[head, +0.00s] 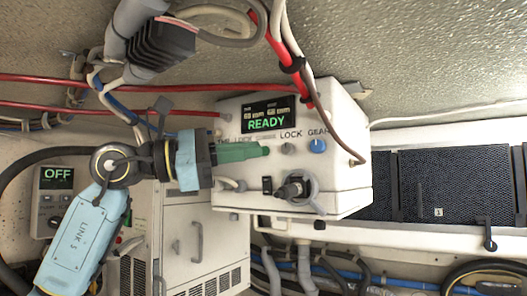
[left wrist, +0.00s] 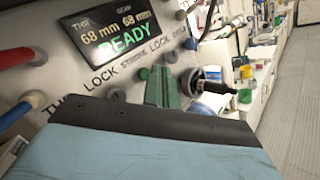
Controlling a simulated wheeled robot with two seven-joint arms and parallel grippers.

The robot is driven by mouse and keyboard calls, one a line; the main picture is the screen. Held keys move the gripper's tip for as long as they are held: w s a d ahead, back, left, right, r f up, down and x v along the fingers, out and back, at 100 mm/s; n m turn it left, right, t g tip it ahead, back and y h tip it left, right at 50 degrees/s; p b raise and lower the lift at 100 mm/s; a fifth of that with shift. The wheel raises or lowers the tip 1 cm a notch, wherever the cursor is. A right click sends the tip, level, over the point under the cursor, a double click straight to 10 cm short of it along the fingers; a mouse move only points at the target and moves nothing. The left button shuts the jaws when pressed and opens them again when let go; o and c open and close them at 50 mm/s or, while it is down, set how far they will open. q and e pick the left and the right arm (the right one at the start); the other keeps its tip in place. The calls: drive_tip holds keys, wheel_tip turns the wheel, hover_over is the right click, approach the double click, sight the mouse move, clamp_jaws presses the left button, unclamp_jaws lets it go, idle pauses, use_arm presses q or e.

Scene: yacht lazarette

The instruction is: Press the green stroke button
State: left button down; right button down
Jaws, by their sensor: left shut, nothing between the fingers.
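The white control box (head: 335,180) carries a dark display reading READY in green. A row of labels below it reads LOCK, a small middle label, LOCK and GEAR; in the left wrist view the middle label reads STROKE (left wrist: 135,67). My left gripper (head: 265,150) is shut, its green fingers pointing right across the panel just below the STROKE label. The fingers also show in the left wrist view (left wrist: 160,75), close to the panel. My right gripper is not in view.
A grey knob (head: 288,148) and a blue knob (head: 317,146) sit right of the fingertips. A black lever (head: 293,190) sticks out below. A red cable (head: 282,45) hangs over the box. A white cabinet (head: 180,215) stands below left.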

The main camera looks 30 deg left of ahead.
use_arm(q)
drive_tip(key=shift+w, duration=0.45)
drive_tip(key=shift+w+p, duration=0.35)
drive_tip(key=shift+p, duration=0.1)
idle(0.6)
drive_tip(key=shift+s, duration=0.1)
drive_tip(key=shift+s+b, duration=0.35)
drive_tip(key=shift+s, duration=0.35)
drive_tip(key=shift+s+a+b, duration=0.2)
drive_tip(key=shift+s+b, duration=0.7)
drive_tip(key=shift+s, duration=1.6)
